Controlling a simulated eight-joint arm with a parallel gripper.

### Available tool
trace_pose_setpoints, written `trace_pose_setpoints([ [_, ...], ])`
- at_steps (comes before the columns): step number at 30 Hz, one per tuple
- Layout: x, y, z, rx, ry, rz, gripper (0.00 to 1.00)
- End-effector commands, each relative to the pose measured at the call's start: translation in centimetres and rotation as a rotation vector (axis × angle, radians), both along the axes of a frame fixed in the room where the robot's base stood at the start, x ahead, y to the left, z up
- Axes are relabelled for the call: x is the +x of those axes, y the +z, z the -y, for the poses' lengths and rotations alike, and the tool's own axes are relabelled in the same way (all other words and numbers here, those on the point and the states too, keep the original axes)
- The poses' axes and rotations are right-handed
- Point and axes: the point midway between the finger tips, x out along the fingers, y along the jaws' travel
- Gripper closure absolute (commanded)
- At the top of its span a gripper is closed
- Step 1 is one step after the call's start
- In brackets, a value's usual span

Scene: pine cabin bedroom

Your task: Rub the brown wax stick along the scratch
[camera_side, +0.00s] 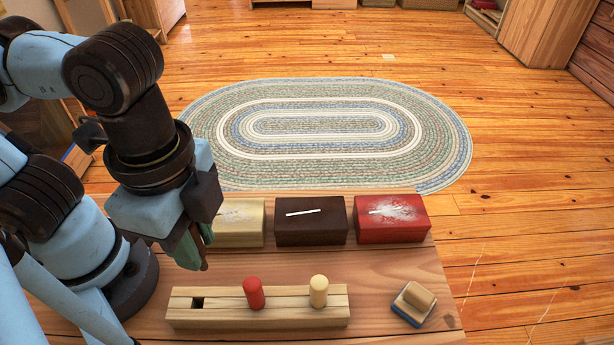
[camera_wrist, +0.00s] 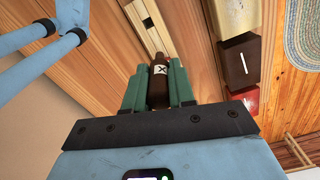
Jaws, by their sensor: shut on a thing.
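My gripper (camera_side: 201,250) is shut on the brown wax stick (camera_wrist: 158,85), which stands between the green fingers in the wrist view and bears a white label with an X. In the side view only its brown tip (camera_side: 204,266) shows below the fingers, above the table. The dark brown block (camera_side: 311,232) has a white scratch (camera_side: 303,212) across its top and lies to the right of my gripper, apart from it. In the wrist view the scratch (camera_wrist: 243,62) also shows. A pale block (camera_side: 245,222) is partly hidden behind my gripper.
The wooden rack (camera_side: 220,315) holds a red stick (camera_side: 254,293) and a tan stick (camera_side: 319,291); its left hole (camera_side: 198,303) is empty. A red block (camera_side: 392,229) with a white smear is at the right. A small block-shaped tool (camera_side: 413,303) lies at the front right.

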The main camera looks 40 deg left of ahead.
Motion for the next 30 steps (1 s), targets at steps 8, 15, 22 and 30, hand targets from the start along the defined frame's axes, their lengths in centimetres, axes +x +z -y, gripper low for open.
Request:
trace_pose_setpoints([
  [8, 6.9, 1.9, 2.1, 0.000, 0.008, 0.000, 1.00],
  [15, 13.7, 2.1, 2.6, 0.000, 0.008, 0.000, 1.00],
  [22, 19.1, 1.4, 2.0, 0.000, 0.003, 0.000, 1.00],
  [30, 21.3, 0.7, 1.4, 0.000, -0.001, 0.000, 1.00],
])
